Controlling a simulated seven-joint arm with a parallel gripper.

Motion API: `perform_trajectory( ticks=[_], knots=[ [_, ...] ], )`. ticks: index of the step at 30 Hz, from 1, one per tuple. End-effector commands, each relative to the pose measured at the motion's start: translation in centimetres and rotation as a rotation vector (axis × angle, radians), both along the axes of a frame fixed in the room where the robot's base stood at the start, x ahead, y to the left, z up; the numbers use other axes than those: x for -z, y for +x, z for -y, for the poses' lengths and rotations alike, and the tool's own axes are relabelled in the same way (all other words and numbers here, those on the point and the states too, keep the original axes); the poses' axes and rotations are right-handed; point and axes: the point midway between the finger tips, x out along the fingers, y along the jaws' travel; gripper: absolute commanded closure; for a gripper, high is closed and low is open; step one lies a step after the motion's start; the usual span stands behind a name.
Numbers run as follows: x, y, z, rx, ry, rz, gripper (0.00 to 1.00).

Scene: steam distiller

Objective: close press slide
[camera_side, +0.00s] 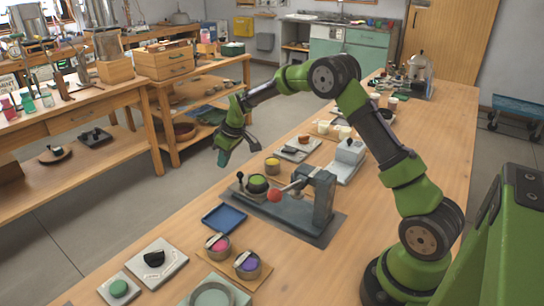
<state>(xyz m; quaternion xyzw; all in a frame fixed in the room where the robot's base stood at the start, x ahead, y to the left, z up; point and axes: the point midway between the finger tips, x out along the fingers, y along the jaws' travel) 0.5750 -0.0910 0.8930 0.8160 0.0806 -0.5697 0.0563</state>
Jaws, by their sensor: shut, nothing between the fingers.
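The press (319,201) is a grey-blue metal frame on a dark base plate (323,235) on the wooden table. A lever with a red ball knob (274,195) reaches left from the frame. Left of the knob is a dark round part with a green top (257,182), and beside it a small upright handle with a black knob (240,176). I cannot tell for sure which part is the slide, or how far it is in. My gripper (224,159) is shut and empty, pointing down in the air, above and left of the press in the picture, apart from it.
A blue tray (224,218) and cups of pink (217,246) and purple (247,264) material stand at the front left. A yellow-topped cup (272,165) and a grey box (348,154) stand behind the press. Bare table lies to the press's right.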

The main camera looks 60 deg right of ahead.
Motion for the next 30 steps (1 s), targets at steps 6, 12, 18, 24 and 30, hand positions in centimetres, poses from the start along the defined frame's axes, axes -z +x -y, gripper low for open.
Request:
perform_trajectory(
  ticks=[6,12,18,24,30],
  knots=[
    [0.9,-2.2,0.5,0.002,0.001,0.001,1.0],
    [1.2,-3.5,0.7,0.001,0.001,0.001,1.0],
    [1.3,-3.7,0.7,0.001,0.001,0.001,1.0],
    [1.2,-3.8,0.8,0.001,0.001,0.001,1.0],
    [1.2,-6.1,0.8,0.002,0.002,0.001,1.0]
  ],
)
